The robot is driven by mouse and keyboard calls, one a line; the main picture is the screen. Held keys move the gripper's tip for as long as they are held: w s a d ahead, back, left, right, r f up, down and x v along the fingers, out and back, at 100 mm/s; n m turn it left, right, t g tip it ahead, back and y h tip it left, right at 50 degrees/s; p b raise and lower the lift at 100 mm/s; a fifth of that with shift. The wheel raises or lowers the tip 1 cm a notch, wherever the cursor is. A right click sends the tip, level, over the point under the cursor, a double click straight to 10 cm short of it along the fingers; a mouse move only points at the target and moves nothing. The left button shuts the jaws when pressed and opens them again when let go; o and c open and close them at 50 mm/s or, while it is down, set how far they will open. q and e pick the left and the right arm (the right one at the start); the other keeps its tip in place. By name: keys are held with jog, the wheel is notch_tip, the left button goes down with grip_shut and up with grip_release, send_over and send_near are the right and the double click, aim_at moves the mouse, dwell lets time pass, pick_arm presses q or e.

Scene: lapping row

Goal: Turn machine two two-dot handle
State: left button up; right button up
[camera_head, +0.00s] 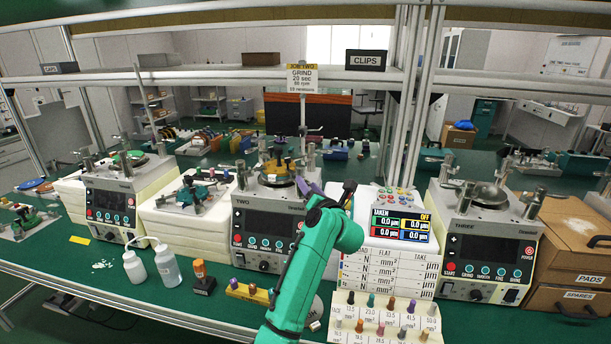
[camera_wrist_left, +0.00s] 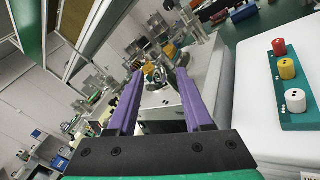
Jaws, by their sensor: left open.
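Machine two (camera_head: 272,222) is a cream box with a dark front panel marked TWO, in the middle of the head view. Its top carries a round plate and several metal posts with handles (camera_head: 250,178); the dots on them are too small to read. My left gripper (camera_head: 311,188) is at the right side of its top, and my green forearm covers part of its right front. In the left wrist view the purple fingers (camera_wrist_left: 160,88) are apart with nothing clearly held. Metal fittings (camera_wrist_left: 158,75) show beyond and between them; contact cannot be told. My right gripper is not in view.
Machine one (camera_head: 110,205) stands left and machine three (camera_head: 487,240) right. A display block (camera_head: 395,225) is close to my forearm's right. Bottles (camera_head: 167,265) and a yellow rack (camera_head: 248,292) stand in front. A green rack (camera_wrist_left: 291,120) holds red, yellow and white knobs.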

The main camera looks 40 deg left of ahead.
pick_arm(q)
jog(key=shift+x, duration=1.45)
grip_shut()
